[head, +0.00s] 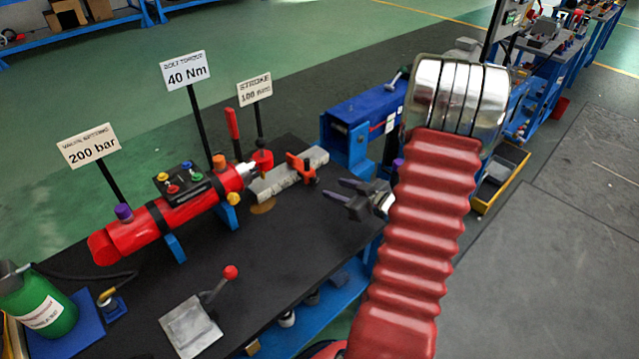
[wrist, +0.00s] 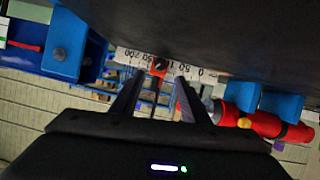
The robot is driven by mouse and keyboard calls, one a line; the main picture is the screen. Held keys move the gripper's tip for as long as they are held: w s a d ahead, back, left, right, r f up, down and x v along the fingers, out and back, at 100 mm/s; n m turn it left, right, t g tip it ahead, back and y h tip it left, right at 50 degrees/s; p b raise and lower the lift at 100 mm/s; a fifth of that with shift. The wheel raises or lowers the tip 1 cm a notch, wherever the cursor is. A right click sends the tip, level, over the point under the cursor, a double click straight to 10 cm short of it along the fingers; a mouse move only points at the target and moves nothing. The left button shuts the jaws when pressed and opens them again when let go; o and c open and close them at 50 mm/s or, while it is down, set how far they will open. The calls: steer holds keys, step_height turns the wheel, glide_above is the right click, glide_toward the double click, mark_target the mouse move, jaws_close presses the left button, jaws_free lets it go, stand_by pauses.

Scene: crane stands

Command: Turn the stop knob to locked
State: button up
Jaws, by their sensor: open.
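An orange stop (head: 302,168) sits on a pale scale bar (head: 280,178) beside the red cylinder (head: 175,212) in the head view. In the wrist view, its dark round knob (wrist: 159,64) shows against the orange stop body, in front of the numbered scale (wrist: 135,57). I cannot tell from the knob which way it is turned. My gripper (head: 337,190) is open and empty, to the right of the stop and apart from it. In the wrist view, the knob appears between the fingertips of my gripper (wrist: 160,79), beyond them.
The black bench top (head: 270,270) carries a red-knobbed lever (head: 229,273) on a grey plate and a green bottle (head: 40,305). Signs on posts, including the stroke sign (head: 255,90), rise behind the cylinder. A blue unit (head: 365,108) stands behind my gripper.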

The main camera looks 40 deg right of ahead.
mark_target(317, 182)
steer(key=x, duration=0.9)
steer(key=shift+w+f, duration=0.15)
steer(key=shift+w, duration=0.1)
jaws_close()
